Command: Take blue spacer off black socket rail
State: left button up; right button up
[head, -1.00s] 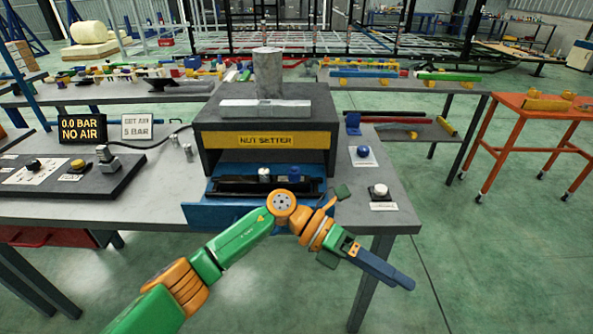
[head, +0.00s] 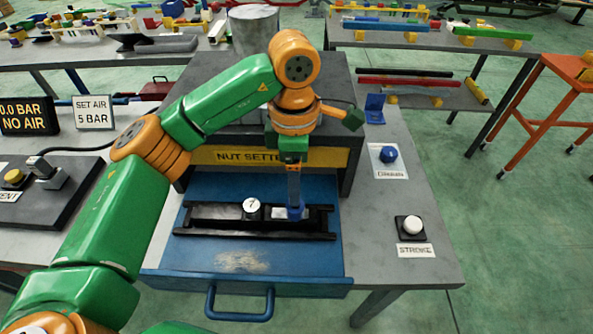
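The black socket rail (head: 215,213) lies in the open blue drawer below the nut setter. A white socket marked 7 (head: 252,205) stands near its middle. The blue spacer (head: 297,213) is at the rail's right part, beside a small pale block (head: 279,213). My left gripper (head: 295,202) points straight down with its fingertips at the blue spacer. The fingers are seen edge-on and overlap the spacer, so I cannot tell whether they are closed on it. My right gripper is not in view.
The drawer (head: 240,262) has a front handle (head: 240,305). The nut setter housing (head: 230,157) stands right behind my gripper. A blue button (head: 388,154) and a white stroke button (head: 411,226) sit on the bench to the right. Open floor lies farther right.

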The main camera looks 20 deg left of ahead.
aim_at(292, 214)
pick_arm(q)
jog(key=shift+w+a+f+p, duration=0.15)
jog(key=shift+w+f+p, duration=0.15)
jog(key=shift+f, duration=0.15)
jog(key=shift+s+d+f+p, duration=0.15)
jog(key=shift+s+f+p, duration=0.35)
jog(key=shift+p, duration=0.05)
jog(key=shift+s+d+f+p, duration=0.15)
jog(key=shift+s+f+p, duration=0.35)
notch_tip(292, 214, down, 3)
jog(key=shift+w+f, duration=0.35)
jog(key=shift+s+r, duration=0.1)
jog(key=shift+s, duration=0.05)
grip_shut()
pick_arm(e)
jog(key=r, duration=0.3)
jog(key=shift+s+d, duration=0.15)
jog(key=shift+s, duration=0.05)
